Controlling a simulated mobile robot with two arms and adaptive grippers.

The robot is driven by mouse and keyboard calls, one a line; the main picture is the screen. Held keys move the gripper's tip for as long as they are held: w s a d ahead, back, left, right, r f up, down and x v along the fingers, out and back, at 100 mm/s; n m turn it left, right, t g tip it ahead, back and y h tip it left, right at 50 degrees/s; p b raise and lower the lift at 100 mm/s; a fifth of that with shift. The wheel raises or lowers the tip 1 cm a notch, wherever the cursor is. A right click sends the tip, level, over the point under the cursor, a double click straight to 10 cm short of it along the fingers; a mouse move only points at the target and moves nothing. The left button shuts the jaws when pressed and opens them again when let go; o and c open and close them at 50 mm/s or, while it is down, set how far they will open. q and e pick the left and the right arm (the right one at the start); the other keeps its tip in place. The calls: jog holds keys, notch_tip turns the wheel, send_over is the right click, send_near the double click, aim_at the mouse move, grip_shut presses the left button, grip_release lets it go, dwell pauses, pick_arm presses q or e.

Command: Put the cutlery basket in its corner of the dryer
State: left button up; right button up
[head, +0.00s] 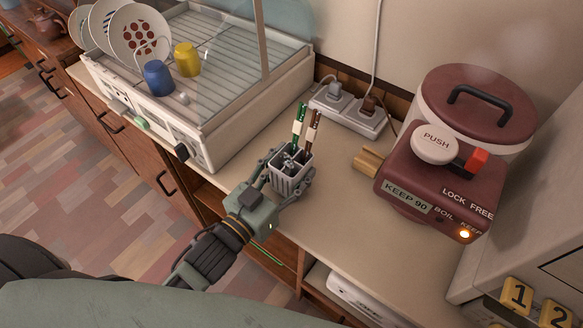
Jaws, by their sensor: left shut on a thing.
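The cutlery basket (291,182) is a small grey slotted basket with chopsticks or similar utensils, green and brown with white bands, standing up in it. My left gripper (287,177) is shut on the basket, with its fingers around the basket's sides, over the counter in front of the dryer. I cannot tell whether the basket touches the counter. The dish dryer (215,125) is a white unit with a wire rack and a clear cover panel, at the upper left. Plates (139,34), a blue cup (158,78) and a yellow cup (187,60) are in it. My right gripper is not in view.
A maroon hot-water pot (440,180) stands at the right of the counter (330,220). A power strip (348,112) with plugs lies by the wall, and a small wooden block (367,162) sits near the pot. The counter between dryer and pot is mostly clear.

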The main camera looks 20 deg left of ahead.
pick_arm(q)
jog(key=shift+f, duration=0.1)
jog(key=o, duration=1.2)
